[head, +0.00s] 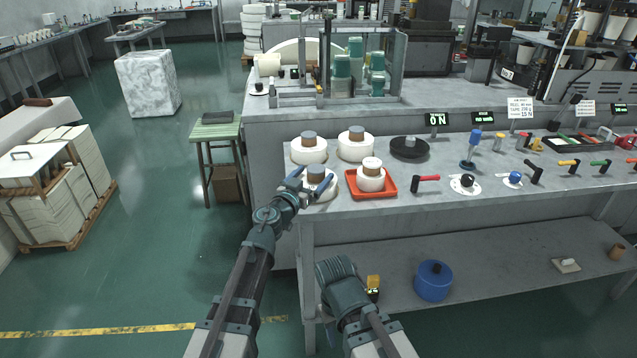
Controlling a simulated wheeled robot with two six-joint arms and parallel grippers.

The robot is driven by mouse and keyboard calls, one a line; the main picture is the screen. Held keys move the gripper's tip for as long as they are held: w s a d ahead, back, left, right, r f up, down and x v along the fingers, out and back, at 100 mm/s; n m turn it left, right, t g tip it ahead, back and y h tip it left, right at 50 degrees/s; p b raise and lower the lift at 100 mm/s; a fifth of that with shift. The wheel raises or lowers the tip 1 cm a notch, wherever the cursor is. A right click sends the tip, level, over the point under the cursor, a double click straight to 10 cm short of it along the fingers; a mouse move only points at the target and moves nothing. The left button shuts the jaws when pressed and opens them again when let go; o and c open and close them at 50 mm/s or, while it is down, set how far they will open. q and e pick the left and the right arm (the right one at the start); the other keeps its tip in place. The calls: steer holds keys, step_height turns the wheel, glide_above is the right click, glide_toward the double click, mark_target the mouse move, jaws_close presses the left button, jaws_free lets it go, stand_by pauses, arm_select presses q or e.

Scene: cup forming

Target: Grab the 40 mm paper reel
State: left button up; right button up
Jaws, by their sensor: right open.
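Several white paper reels with grey or brown cores stand at the bench's left end; which is the 40 mm one I cannot tell. Two are behind, a left reel (309,155) and a right reel (355,149). A front reel (327,194) is partly hidden by my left gripper (308,181). Its blue fingers lie beside that reel's core; contact is unclear. Another reel (371,182) with a white piece on top sits on a red tray (352,191). My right gripper (338,272) is low before the bench, its fingers hard to make out.
A black disc (408,149) lies right of the back reels. A sign (520,107) stands behind. A blue pot (433,281) is on the lower shelf. A green-topped stool (215,131) stands left of the bench.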

arm_select(q)
jaws_close()
stand_by(0.3)
steer(key=shift+r, duration=0.1)
